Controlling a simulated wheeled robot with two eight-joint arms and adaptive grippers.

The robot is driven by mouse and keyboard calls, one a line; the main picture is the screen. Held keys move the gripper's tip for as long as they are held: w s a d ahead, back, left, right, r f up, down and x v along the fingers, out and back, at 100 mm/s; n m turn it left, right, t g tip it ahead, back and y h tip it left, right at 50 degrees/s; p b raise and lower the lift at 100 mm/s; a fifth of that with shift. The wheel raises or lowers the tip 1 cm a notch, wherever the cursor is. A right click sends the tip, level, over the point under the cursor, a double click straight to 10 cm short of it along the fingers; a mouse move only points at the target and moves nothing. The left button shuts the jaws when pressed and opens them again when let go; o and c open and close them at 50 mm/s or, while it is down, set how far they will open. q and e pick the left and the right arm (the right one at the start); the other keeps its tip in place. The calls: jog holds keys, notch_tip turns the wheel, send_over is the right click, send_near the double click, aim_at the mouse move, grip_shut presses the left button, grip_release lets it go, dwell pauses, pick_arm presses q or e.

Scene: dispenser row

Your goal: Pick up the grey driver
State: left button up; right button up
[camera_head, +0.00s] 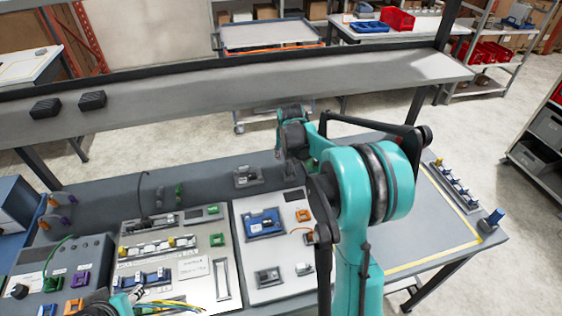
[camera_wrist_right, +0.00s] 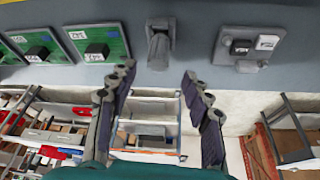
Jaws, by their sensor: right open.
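In the right wrist view, a grey upright piece in a grey holder (camera_wrist_right: 160,45) is fixed to the grey surface; I cannot tell for sure that it is the grey driver. My right gripper (camera_wrist_right: 160,75) is open, with its two dark fingers spread to either side below this piece in the picture. Nothing shows between the fingers. In the head view my right arm reaches over the bench, and its bulky teal joint hides much behind it. A small grey holder (camera_head: 247,176) stands at the bench's back edge. Part of my left arm shows at the bottom edge, without clear fingers.
Two pale panels with parts (camera_head: 165,260) and (camera_head: 275,275) lie on the bench. A long grey rail (camera_head: 240,92) crosses behind. The yellow-marked area (camera_head: 430,235) looks mostly clear.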

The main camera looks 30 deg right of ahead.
aim_at(289, 162)
jog(key=x, duration=0.2)
jog(key=b+x, duration=0.1)
jog(key=x, duration=0.1)
jog(key=b+x, duration=0.1)
jog(key=x, duration=0.2)
jog(key=shift+s, duration=0.3)
grip_shut()
